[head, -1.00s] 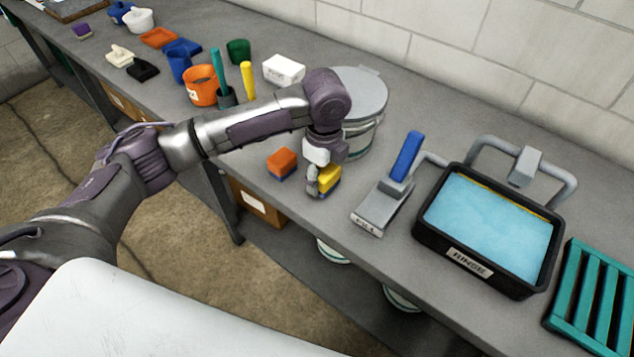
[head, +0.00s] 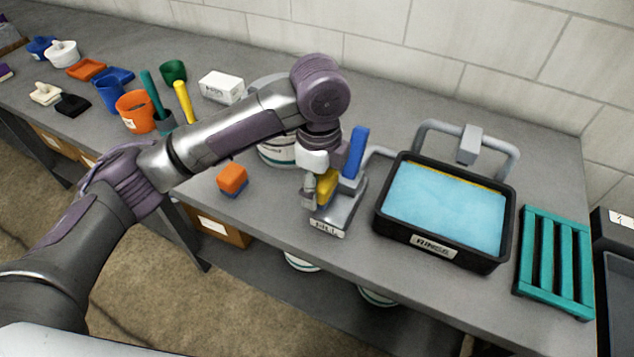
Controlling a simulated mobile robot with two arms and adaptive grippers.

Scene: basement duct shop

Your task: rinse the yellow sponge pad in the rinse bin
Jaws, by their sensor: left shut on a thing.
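The yellow sponge pad (head: 326,185) is held in my left gripper (head: 316,190), which is shut on it. The gripper and pad are in front of the grey tool with the blue handle (head: 355,155), partly covering it; I cannot tell whether they touch. The black rinse bin (head: 433,246), with a RINSE label, stands to the right of the gripper. It holds light blue water (head: 445,205). My right gripper is not in view.
An orange and blue block (head: 232,179) lies left of the gripper. A teal slatted rack (head: 556,262) stands right of the bin. A grey pipe loop (head: 505,150) rises behind the bin. A white bucket (head: 277,150) is behind my arm. Several tubs and tools fill the bench's left.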

